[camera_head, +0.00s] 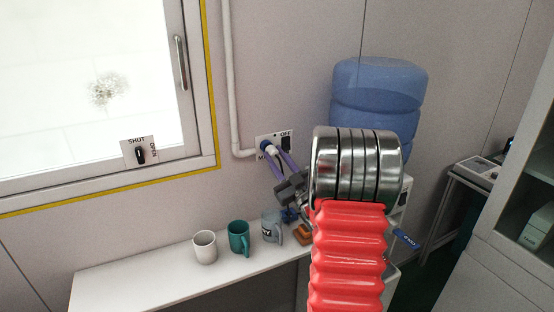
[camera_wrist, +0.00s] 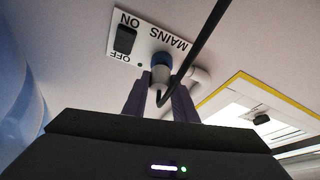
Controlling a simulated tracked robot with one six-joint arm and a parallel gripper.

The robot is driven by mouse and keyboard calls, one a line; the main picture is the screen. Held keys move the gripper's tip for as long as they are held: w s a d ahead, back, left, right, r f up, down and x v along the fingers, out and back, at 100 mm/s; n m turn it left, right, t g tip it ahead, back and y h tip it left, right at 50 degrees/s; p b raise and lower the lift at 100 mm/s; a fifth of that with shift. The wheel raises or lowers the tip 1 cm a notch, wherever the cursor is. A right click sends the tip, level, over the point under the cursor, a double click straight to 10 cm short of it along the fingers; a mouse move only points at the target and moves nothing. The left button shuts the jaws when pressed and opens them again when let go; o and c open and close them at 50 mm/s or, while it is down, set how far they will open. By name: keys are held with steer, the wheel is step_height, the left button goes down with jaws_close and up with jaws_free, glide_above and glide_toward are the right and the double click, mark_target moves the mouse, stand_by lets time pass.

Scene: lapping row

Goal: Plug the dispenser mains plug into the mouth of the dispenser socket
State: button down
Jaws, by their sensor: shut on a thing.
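My gripper (camera_head: 280,157) reaches to the wall with its two purple fingers. In the wrist view my gripper (camera_wrist: 161,85) is shut on the pale dispenser mains plug (camera_wrist: 160,76), from which a black cord loops. The plug also shows as a pale end in the head view (camera_head: 272,149). Plug and socket look lined up and touching or nearly so. I cannot tell how deep the plug sits.
A black rocker switch (camera_wrist: 125,40) is beside the socket on the panel. A white pipe (camera_head: 231,90) runs down the wall to the left. A blue water bottle (camera_head: 375,85) stands right, partly behind my arm. Several mugs (camera_head: 239,238) stand on the white shelf (camera_head: 130,275) below.

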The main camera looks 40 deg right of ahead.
steer(key=shift+w+d, duration=0.15)
steer(key=shift+w, duration=0.5)
steer(key=c, duration=1.4)
jaws_free()
steer(key=shift+o, duration=0.2)
steer(key=shift+s, duration=0.1)
steer(key=v, duration=1.3)
steer(key=shift+s+f, duration=0.2)
steer(key=shift+s, duration=0.05)
steer(key=shift+w, duration=0.1)
